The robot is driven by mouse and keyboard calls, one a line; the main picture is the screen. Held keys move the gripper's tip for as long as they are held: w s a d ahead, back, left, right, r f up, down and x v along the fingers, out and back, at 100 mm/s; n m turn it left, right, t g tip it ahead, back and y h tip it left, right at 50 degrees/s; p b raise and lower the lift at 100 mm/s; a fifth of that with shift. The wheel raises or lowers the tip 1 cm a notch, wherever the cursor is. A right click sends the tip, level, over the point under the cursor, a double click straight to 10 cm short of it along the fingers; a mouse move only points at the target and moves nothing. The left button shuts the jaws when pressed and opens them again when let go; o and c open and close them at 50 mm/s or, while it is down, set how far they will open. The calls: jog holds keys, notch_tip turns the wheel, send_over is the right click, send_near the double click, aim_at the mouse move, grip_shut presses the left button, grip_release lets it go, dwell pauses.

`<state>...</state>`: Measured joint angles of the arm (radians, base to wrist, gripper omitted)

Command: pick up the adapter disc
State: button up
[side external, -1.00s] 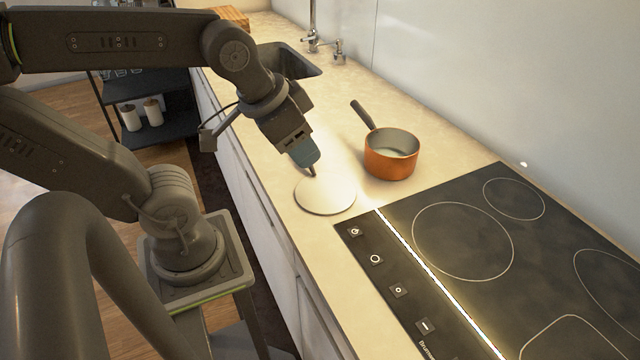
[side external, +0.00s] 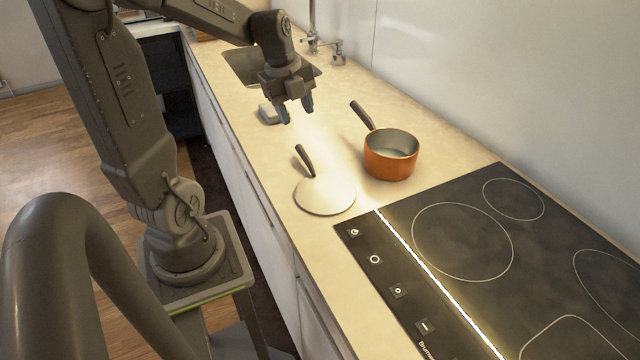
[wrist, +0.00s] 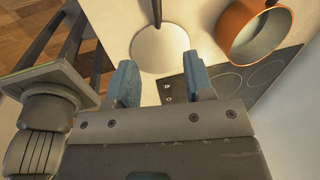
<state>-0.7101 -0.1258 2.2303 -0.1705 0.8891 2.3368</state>
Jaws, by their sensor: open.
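The adapter disc (side external: 325,196) is a flat pale round plate with a dark handle (side external: 305,160) pointing toward the sink. It lies on the counter left of the orange pot. In the wrist view the disc (wrist: 160,48) is near the top centre, its handle partly cut off by the top edge. My gripper (side external: 296,112) is open and empty, raised above the counter on the sink side of the disc. In the wrist view its two blue fingers (wrist: 161,84) are spread apart, with the disc showing beyond them. Nothing is between the fingers.
The orange pot (side external: 391,156) stands close right of the disc and holds something pale. The sink (side external: 245,66) and tap (side external: 313,40) are at the back. The cabinet edge drops off on the left.

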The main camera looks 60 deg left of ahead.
aim_at(305, 157)
jog(key=shift+m, duration=0.5)
jog(key=x, duration=0.9)
jog(key=a+x, duration=0.1)
jog(key=x, duration=0.4)
jog(key=shift+s+a+f, duration=0.1)
jog(key=shift+s+f, duration=0.1)
jog(key=shift+c, duration=0.4)
grip_shut()
